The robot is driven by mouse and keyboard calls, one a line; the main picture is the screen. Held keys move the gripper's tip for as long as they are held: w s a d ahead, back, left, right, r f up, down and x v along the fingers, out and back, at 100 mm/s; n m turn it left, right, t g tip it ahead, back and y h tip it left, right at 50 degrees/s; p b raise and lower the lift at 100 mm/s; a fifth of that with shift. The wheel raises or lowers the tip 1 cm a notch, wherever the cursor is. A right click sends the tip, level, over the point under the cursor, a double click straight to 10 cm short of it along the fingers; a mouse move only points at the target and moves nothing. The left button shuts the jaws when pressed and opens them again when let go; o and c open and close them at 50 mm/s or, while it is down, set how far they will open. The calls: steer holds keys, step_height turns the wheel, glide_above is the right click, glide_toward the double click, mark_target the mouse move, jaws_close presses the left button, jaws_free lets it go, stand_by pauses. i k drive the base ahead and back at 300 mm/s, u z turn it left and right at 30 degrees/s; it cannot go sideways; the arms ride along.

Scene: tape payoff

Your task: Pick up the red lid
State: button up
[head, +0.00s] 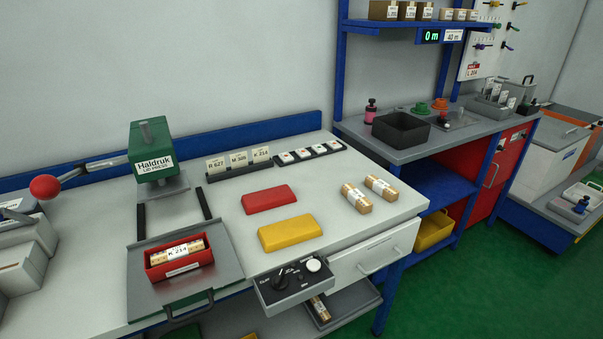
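The red lid (269,199) lies flat on the light grey workbench, right of the press and just behind a yellow lid (290,233). It is a rounded rectangular block shape and nothing covers it. A red open box (179,270) sits on the grey sliding plate in front of the press, with a tan roll labelled K 214 inside it. My gripper is not in view.
A green Haldruk press (151,150) with a red ball lever (45,187) stands at the left. A card rack (238,168) is behind the lids. Two tan rolls (357,198) lie to the right. A control box (292,284) juts from the front edge.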

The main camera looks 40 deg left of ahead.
mark_target(263, 201)
steer(key=u, duration=0.55)
steer(key=i, duration=1)
steer(key=u, duration=1)
steer(key=i, duration=0.55)
steer(key=u, duration=0.3)
